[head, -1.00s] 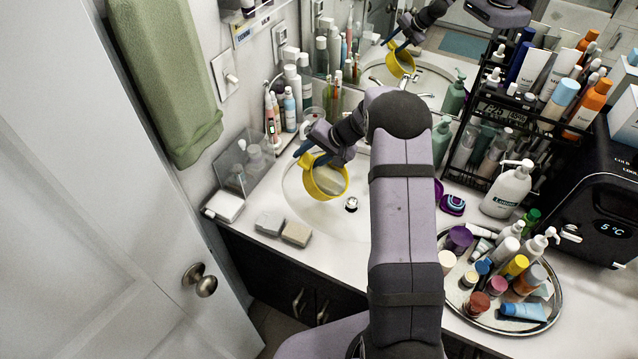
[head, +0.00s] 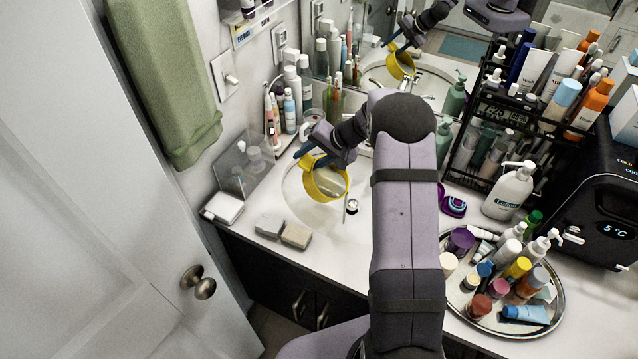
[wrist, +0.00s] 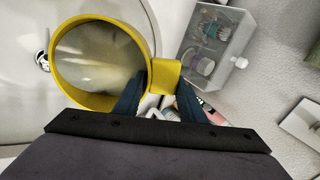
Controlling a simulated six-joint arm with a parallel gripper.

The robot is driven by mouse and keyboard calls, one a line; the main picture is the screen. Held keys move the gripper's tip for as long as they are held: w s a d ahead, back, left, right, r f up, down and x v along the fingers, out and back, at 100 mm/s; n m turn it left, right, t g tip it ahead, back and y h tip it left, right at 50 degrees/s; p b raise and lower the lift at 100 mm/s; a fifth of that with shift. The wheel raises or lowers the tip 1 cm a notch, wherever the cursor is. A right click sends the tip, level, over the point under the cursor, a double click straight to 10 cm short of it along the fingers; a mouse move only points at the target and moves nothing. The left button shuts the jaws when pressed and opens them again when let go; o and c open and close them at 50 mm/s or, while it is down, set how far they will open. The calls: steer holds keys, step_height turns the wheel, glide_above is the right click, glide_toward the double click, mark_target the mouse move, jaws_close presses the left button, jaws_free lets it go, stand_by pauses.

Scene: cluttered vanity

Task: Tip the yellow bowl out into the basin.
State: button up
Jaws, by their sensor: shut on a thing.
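The yellow bowl (head: 344,192) hangs over the white basin (head: 296,197) in the head view, left of the drain (head: 352,206). It looks tilted, and its pale inside shows. My gripper (head: 300,150) is at the bowl's upper left side. In the wrist view my gripper (wrist: 160,92) has its dark blue fingers shut on the bowl's short yellow tab (wrist: 166,77). The round yellow rim (wrist: 70,97) surrounds a blurred beige inside. I cannot tell whether anything is left in the bowl.
Two soap-like blocks (head: 296,236) lie on the counter's front left. A clear box (head: 240,172) and several bottles (head: 291,95) stand left of the basin. A full round tray (head: 556,310) and a lotion bottle (head: 508,190) are at right. A mirror is behind.

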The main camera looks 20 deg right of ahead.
steer(key=shift+s+d+r+t+y+b, duration=0.2)
steer(key=shift+s+d+t+y+b, duration=0.1)
steer(key=shift+b, duration=1.2)
steer(key=shift+r+b, duration=0.2)
steer(key=shift+b, duration=0.1)
steer(key=shift+s+d+r+t+y+b, duration=0.15)
steer(key=shift+s+d+t+y+b, duration=0.2)
steer(key=shift+b, duration=2.2)
stand_by(1.0)
steer(key=shift+a+r+b, duration=0.1)
steer(key=shift+r+b, duration=0.05)
steer(key=shift+b, duration=0.15)
steer(key=shift+b, duration=0.55)
stand_by(0.3)
steer(key=shift+t, duration=0.25)
steer(key=shift+c, duration=0.2)
steer(key=shift+s+d+y+b, duration=0.15)
steer(key=shift+d+y+b, duration=0.1)
steer(key=shift+b, duration=0.45)
steer(key=shift+r, duration=0.1)
